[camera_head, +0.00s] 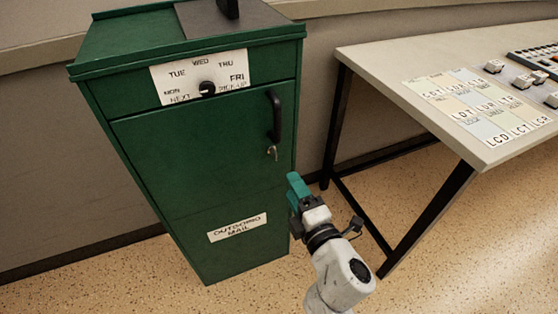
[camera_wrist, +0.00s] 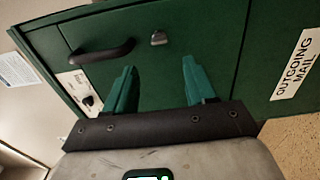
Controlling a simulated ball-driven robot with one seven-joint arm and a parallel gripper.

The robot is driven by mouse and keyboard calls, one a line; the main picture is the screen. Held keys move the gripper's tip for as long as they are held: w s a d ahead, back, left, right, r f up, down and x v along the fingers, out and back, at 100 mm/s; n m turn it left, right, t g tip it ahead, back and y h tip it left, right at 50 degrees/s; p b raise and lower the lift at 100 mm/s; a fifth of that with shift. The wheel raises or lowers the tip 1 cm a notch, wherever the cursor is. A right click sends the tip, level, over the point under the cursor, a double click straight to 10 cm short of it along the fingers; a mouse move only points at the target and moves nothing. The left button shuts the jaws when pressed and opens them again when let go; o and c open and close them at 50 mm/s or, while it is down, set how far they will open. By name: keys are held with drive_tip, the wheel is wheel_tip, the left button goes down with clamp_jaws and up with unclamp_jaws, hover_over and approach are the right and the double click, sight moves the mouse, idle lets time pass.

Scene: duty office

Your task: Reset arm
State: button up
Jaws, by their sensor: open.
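My gripper (camera_head: 296,190) is in front of the green mail cabinet (camera_head: 180,147), low and to the right of its door, in the head view. In the wrist view its two teal fingers (camera_wrist: 158,88) stand apart with nothing between them, facing the cabinet door. The door's black handle (camera_head: 274,116) is up and to the left of my gripper in the head view, and the handle also shows in the wrist view (camera_wrist: 102,52). A key or latch (camera_head: 272,152) sits below the handle. The door looks shut.
A dial panel (camera_head: 205,76) with day names is above the door, and an "OUTGOING MAIL" label (camera_head: 237,227) is below it. A table (camera_head: 370,62) with lettered cards (camera_head: 480,105) and small blocks stands at the right, its dark legs near my arm. Speckled floor (camera_head: 450,240) is clear at the lower right.

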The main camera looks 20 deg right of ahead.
drive_tip(key=s+d+f+m+g+h, duration=0.5)
drive_tip(key=s+d+f+m+g, duration=0.4)
drive_tip(key=d+m, duration=0.3)
drive_tip(key=s+a+f+m+g+y, duration=0.2)
drive_tip(key=s+f+m+g+y, duration=0.15)
drive_tip(key=s, duration=0.65)
drive_tip(key=s+a+f+m+g+y, duration=0.25)
drive_tip(key=s+g, duration=0.25)
drive_tip(key=s, duration=0.4)
wheel_tip(320, 180, up, 18)
drive_tip(key=h+p, duration=0.1)
drive_tip(key=p, duration=1.8)
drive_tip(key=shift+d+r+m, duration=0.15)
drive_tip(key=shift+d+m, duration=0.05)
drive_tip(key=shift+m, duration=0.1)
drive_tip(key=shift+w+t, duration=0.1)
drive_tip(key=shift+t, duration=0.15)
